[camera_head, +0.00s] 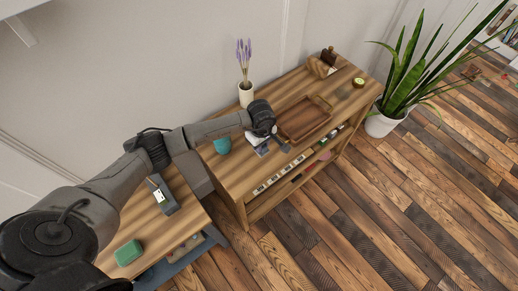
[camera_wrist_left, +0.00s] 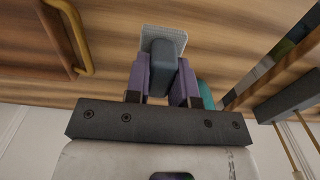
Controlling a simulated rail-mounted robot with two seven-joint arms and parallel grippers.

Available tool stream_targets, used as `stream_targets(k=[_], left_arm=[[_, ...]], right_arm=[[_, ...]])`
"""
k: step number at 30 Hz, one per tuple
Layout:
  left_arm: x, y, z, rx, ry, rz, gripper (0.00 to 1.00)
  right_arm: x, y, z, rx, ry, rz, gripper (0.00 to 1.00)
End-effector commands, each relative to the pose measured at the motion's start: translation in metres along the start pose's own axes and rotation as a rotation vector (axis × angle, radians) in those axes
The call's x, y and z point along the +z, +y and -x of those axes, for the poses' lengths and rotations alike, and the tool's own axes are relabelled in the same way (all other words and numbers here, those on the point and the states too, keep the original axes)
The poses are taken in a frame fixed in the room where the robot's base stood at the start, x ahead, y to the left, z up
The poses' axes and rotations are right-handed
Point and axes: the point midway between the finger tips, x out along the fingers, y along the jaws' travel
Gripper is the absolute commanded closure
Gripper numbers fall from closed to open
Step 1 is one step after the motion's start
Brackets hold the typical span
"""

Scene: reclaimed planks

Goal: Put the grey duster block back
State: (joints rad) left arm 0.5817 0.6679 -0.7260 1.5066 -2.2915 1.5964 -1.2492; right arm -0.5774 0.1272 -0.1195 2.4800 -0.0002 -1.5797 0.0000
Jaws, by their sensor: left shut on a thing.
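My left gripper (camera_wrist_left: 163,76) is shut on the grey duster block (camera_wrist_left: 169,62), which sits between its two purple fingers in the left wrist view. A pale flat piece (camera_wrist_left: 163,38) shows just beyond the block; I cannot tell whether it is part of it or a separate thing under it. In the head view the left gripper (camera_head: 270,138) is low over the wooden shelf unit (camera_head: 232,176), between a teal cup (camera_head: 222,146) and a wooden tray (camera_head: 303,120). The arm hides most of the block there. My right gripper is not in view.
A white vase with lavender (camera_head: 246,95) stands behind the gripper, close to the wall. A lower table at left holds a grey box (camera_head: 163,196) and a green block (camera_head: 128,253). A potted plant (camera_head: 383,122) stands at right.

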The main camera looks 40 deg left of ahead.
Motion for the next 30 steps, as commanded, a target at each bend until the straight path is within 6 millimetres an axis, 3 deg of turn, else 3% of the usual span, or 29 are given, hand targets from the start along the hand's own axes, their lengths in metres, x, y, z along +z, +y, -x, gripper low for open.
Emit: stream_targets(k=[8,18,30], left_arm=[[-0.007,-0.004,-0.009,-0.001,-0.001,-0.001,1.00],[-0.006,-0.003,-0.045,0.000,-0.002,-0.001,1.00],[-0.007,-0.003,-0.050,0.000,0.001,-0.002,1.00]], right_arm=[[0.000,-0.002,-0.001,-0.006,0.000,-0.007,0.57],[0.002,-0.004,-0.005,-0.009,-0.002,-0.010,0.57],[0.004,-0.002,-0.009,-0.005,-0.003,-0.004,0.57]])
